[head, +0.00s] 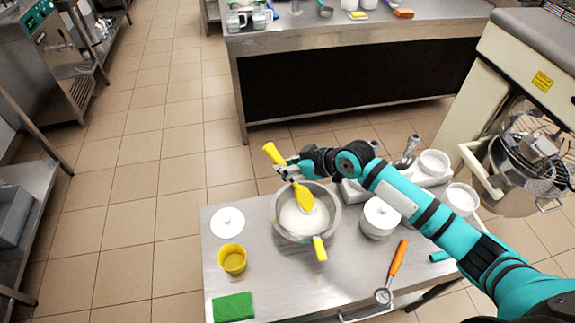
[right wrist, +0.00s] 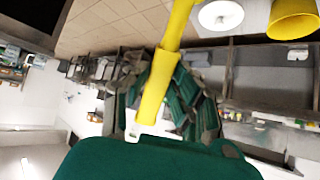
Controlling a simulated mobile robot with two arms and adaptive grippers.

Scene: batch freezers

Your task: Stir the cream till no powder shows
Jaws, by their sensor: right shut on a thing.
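A steel pot (head: 277,218) with a yellow handle (head: 320,249) stands on the steel table and holds white cream (head: 297,222). My right gripper (head: 286,172) is above the pot's back rim, shut on a yellow spatula (head: 304,196). The spatula is tilted, its handle end sticking up to the left and its broad end over or in the cream; how deep it sits I cannot tell. In the right wrist view the yellow handle (right wrist: 155,95) runs between the fingers. At this size I cannot tell powder from cream. My left gripper is not in view.
A white lid (head: 227,222), a yellow cup (head: 232,259) and a green sponge (head: 233,307) lie left of the pot. A lidded white pot (head: 380,217), a white tub (head: 461,199) and an orange-handled tool (head: 398,258) are to the right. A large mixer (head: 520,165) stands at far right.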

